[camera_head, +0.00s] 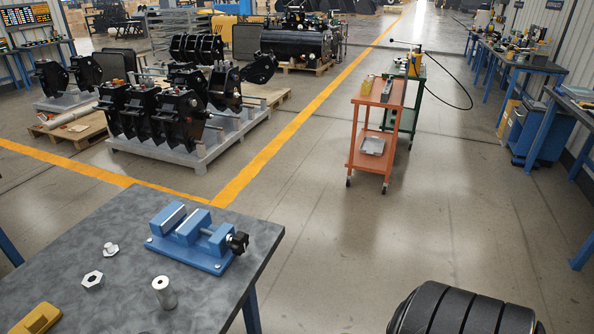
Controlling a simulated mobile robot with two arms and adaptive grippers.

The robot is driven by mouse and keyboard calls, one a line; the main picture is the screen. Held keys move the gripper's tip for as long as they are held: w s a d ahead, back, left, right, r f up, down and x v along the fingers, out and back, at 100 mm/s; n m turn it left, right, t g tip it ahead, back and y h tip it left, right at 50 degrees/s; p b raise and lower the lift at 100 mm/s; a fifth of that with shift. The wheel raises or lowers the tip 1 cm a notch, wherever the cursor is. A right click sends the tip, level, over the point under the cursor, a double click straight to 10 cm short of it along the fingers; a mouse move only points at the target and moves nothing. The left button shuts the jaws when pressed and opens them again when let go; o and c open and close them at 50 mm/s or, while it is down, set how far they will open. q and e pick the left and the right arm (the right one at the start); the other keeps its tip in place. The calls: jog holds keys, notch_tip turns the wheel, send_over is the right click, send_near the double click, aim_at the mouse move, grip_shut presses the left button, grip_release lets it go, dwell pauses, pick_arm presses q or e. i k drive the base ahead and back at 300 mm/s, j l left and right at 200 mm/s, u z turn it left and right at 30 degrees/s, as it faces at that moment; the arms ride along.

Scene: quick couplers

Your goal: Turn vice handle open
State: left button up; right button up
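A blue vice (188,238) sits on the grey table at the bottom left, near its far right corner. Its jaws stand apart with a gap between them. The black vice handle (238,242) is a knob on the right end of its screw, close to the table's right edge. Nothing touches the vice. Neither of my grippers shows in the head view.
The grey table (120,225) also holds a hex nut (92,279), a small flanged part (110,250), a metal cylinder (164,293) and a yellow block (36,318). An orange cart (365,150) stands beyond.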

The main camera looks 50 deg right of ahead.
aim_at(239, 243)
jog(key=z, duration=1.2)
jog(key=u, duration=0.4)
jog(key=i+l+u, duration=0.15)
jog(key=l+u, duration=0.3)
jog(key=l, duration=0.4)
jog(key=l+u, duration=0.4)
jog(key=l, duration=0.45)
